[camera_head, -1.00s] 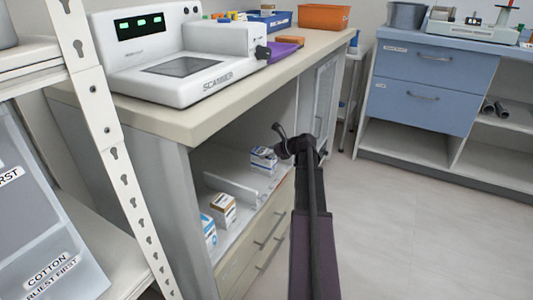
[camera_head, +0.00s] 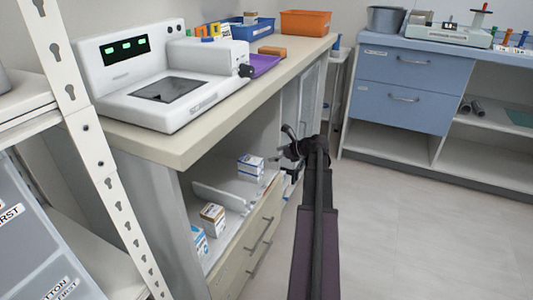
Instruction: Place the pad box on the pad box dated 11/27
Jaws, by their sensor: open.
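Small white-and-blue pad boxes (camera_head: 250,168) sit on the open shelf under the counter, apparently one on top of another. A white-and-brown box (camera_head: 212,218) and a white-and-blue box (camera_head: 199,242) stand nearer, at the shelf's front left. The printed dates are too small to read, so I cannot tell which box is dated 11/27. My gripper (camera_head: 284,146) is open and appears empty, to the right of the far boxes, with a visible gap in the picture. My arm partly hides the area behind it.
A low white divider (camera_head: 220,195) separates the shelf's near and far boxes. The counter (camera_head: 185,147) overhangs the shelf and carries a white scanner (camera_head: 170,85). Drawers (camera_head: 262,235) lie below. A white rack post (camera_head: 95,160) stands at left. The floor (camera_head: 400,230) at right is clear.

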